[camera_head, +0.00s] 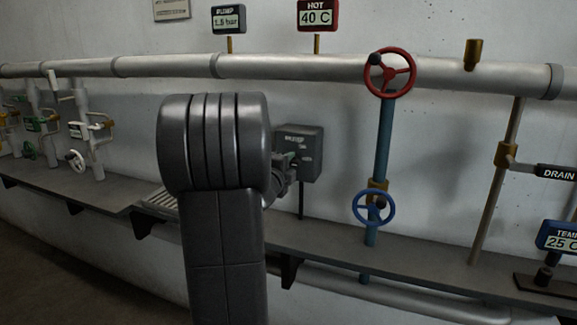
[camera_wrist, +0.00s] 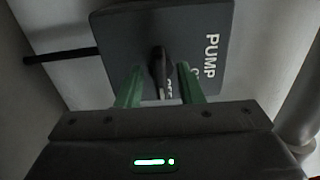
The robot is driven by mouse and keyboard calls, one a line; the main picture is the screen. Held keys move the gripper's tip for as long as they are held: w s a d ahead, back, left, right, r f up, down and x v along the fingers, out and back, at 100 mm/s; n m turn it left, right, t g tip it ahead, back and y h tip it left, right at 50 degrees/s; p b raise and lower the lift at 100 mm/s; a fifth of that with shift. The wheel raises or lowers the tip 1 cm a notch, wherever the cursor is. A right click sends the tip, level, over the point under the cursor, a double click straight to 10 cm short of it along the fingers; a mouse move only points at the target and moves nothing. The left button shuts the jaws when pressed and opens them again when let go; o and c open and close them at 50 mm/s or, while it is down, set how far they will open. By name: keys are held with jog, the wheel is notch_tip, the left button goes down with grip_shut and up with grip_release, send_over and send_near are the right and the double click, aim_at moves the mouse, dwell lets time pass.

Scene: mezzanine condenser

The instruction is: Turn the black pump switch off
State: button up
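The pump switch box (camera_head: 312,150) is a dark grey box on a post in front of the wall, right of my arm in the head view. In the wrist view the box (camera_wrist: 210,20) fills the upper middle, with the word PUMP printed on it. Its black switch lever (camera_wrist: 157,68) stands between my two green fingers, near a partly hidden label that seems to read OFF. My gripper (camera_wrist: 158,88) is open around the lever, with a gap visible on both sides. In the head view my gripper (camera_head: 292,160) is at the box front, partly hidden by my arm.
A red handwheel (camera_head: 390,72) and a blue handwheel (camera_head: 373,207) are on the blue pipe right of the box. A long pipe (camera_head: 290,68) runs above. A grey shelf (camera_head: 330,240) runs below. Small valves (camera_head: 77,160) stand at the far left.

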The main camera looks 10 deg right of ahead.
jog(key=shift+a, duration=0.1)
jog(key=v, duration=1.3)
jog(key=shift+s+a+b, duration=0.2)
jog(key=shift+s+b, duration=0.15)
jog(key=x, duration=1.4)
jog(key=shift+p, duration=0.35)
